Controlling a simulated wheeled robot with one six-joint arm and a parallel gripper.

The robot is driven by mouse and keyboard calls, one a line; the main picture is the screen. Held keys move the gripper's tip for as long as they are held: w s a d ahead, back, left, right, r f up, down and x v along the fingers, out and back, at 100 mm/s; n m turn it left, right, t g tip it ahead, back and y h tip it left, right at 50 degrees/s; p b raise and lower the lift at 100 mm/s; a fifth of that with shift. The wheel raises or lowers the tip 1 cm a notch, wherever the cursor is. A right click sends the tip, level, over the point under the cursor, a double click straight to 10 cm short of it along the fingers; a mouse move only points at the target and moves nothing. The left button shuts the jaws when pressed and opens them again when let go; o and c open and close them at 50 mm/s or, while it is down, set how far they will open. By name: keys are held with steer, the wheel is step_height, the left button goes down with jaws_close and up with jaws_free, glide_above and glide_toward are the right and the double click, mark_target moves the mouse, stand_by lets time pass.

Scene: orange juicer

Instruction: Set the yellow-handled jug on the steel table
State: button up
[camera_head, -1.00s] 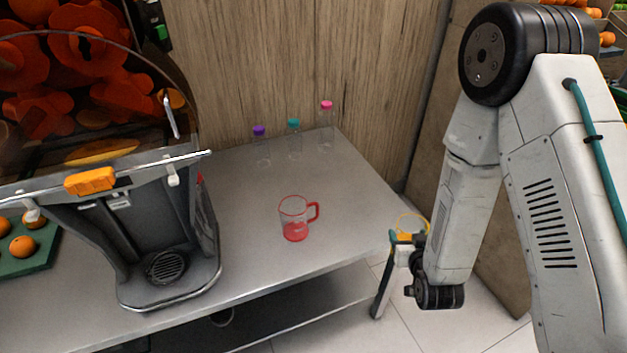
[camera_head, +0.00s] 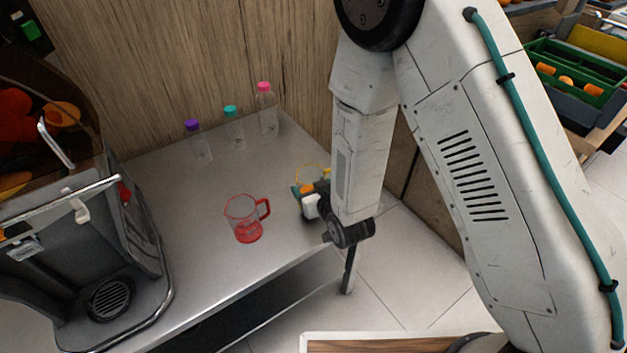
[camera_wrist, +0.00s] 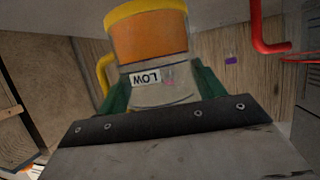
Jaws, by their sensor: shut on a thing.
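The yellow-handled jug (camera_head: 313,168) is at the right end of the steel table (camera_head: 190,265) in the head view, largely hidden by my gripper and arm. In the wrist view the jug (camera_wrist: 150,38) shows a yellow rim, a yellow handle on the left, an orange upper part and a "LOW" label upside down. My gripper (camera_head: 305,195) is shut on it; its green fingers (camera_wrist: 163,88) press both sides. I cannot tell whether the jug's base touches the table. A red-handled jug (camera_head: 244,218) stands upright on the table, left of my gripper.
Bottles with purple (camera_head: 192,125), teal (camera_head: 230,111) and pink (camera_head: 264,87) caps stand along the back wall. The juicer (camera_head: 110,260) fills the left end. Bare steel lies between bottles and red jug. Green crates (camera_head: 575,65) are at far right.

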steer(key=shift+w+d+f, duration=0.25)
steer(key=shift+w+f, duration=0.45)
steer(key=shift+w, duration=0.25)
steer(key=shift+w+d+f, duration=0.2)
steer(key=shift+w+f, duration=0.45)
steer(key=shift+w, duration=0.35)
steer(key=shift+w+d+f, duration=0.25)
steer(key=shift+w+f, duration=0.45)
steer(key=shift+w, duration=0.25)
steer(key=shift+f, duration=0.2)
steer(key=o, duration=1.1)
steer(key=shift+o, duration=0.2)
steer(key=shift+r, duration=0.2)
steer(key=v, duration=1.2)
steer(key=shift+w+r, duration=0.1)
steer(key=shift+r, duration=0.05)
